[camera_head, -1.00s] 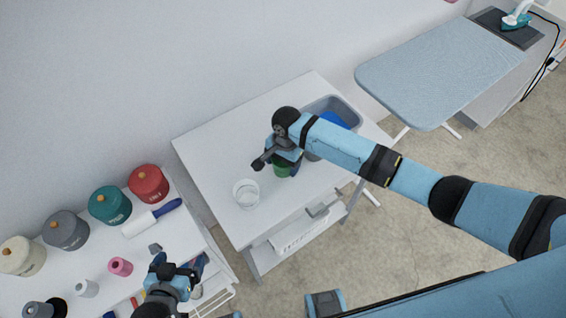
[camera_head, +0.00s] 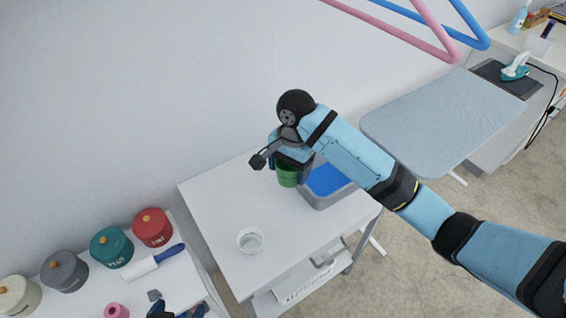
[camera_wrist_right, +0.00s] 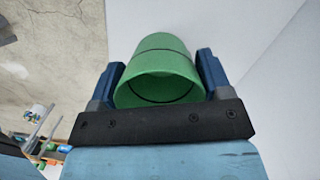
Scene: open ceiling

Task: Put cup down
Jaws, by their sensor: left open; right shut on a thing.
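The green cup (camera_head: 287,175) is in my right gripper (camera_head: 290,168), in front of the white table's back part in the head view. In the right wrist view the cup (camera_wrist_right: 160,62) sits between the two blue fingers of the right gripper (camera_wrist_right: 160,75), its round rim facing the camera. I cannot tell whether its base touches the table. My left gripper (camera_head: 180,312) is open at the bottom edge of the head view, mostly cut off, by the left shelf.
The white table (camera_head: 222,205) carries a clear glass (camera_head: 250,240) at its front and a grey bin (camera_head: 325,198) with blue inside, right of the cup. Between glass and cup the top is clear. A red canister (camera_head: 152,228) and others stand left. An ironing board (camera_head: 445,120) is right.

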